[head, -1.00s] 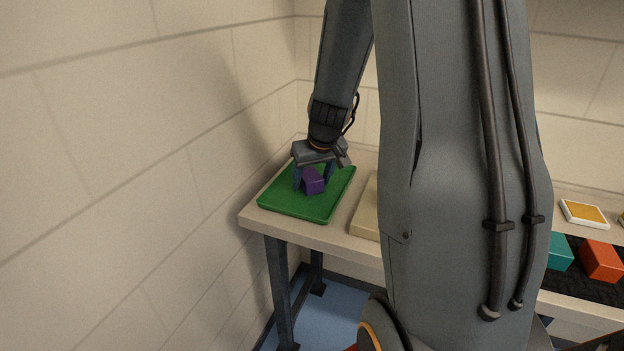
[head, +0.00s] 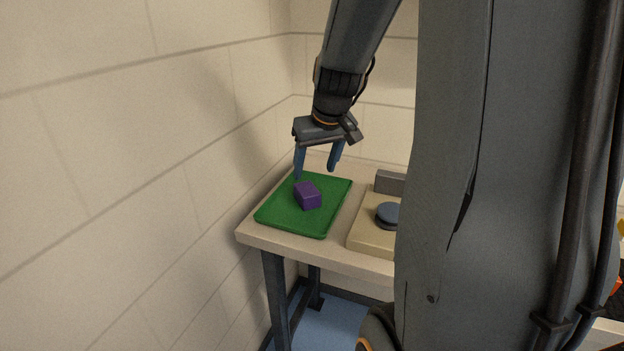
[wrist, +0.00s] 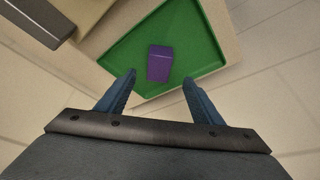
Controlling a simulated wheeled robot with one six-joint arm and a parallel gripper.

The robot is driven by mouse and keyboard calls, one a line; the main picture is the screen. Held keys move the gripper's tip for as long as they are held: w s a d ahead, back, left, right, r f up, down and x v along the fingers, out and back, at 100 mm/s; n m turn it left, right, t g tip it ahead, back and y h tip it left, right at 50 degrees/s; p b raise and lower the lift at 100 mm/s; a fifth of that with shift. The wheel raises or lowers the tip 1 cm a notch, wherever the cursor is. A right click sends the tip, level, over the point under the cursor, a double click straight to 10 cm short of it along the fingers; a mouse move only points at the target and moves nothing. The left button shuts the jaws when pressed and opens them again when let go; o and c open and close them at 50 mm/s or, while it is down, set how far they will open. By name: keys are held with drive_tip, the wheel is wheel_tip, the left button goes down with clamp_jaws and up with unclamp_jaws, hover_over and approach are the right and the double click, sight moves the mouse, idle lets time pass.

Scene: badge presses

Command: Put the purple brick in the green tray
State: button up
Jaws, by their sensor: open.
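The purple brick (head: 308,195) lies in the green tray (head: 290,219), on its floor near the middle. In the wrist view the purple brick (wrist: 160,64) sits inside the green tray (wrist: 200,43), ahead of the fingertips. My gripper (head: 317,174) is open and empty, above the tray and apart from the brick. Its two blue fingers also show in the wrist view (wrist: 159,78), spread with nothing between them.
The tray lies on a pale table (head: 336,244) in a corner beside a brick wall (head: 130,180). A beige badge press (head: 370,234) with a dark round pad stands right of the tray. My arm hides much of the right side.

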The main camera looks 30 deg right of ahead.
drive_tip(key=s+a+f+g, duration=0.2)
drive_tip(key=s+a+f, duration=0.2)
drive_tip(key=s+a, duration=0.4)
drive_tip(key=s+a+f+n+g, duration=0.1)
drive_tip(key=s+a+f+g, duration=0.1)
drive_tip(key=s+a, duration=0.5)
drive_tip(key=s+f, duration=0.1)
drive_tip(key=s, duration=0.1)
drive_tip(key=shift+s+a+f+y, duration=0.3)
drive_tip(key=shift+s+a+f, duration=0.05)
drive_tip(key=shift+s, duration=0.05)
drive_tip(key=shift+a+r+p, duration=0.25)
drive_tip(key=shift+a+p, duration=0.2)
drive_tip(key=shift+c, duration=0.5)
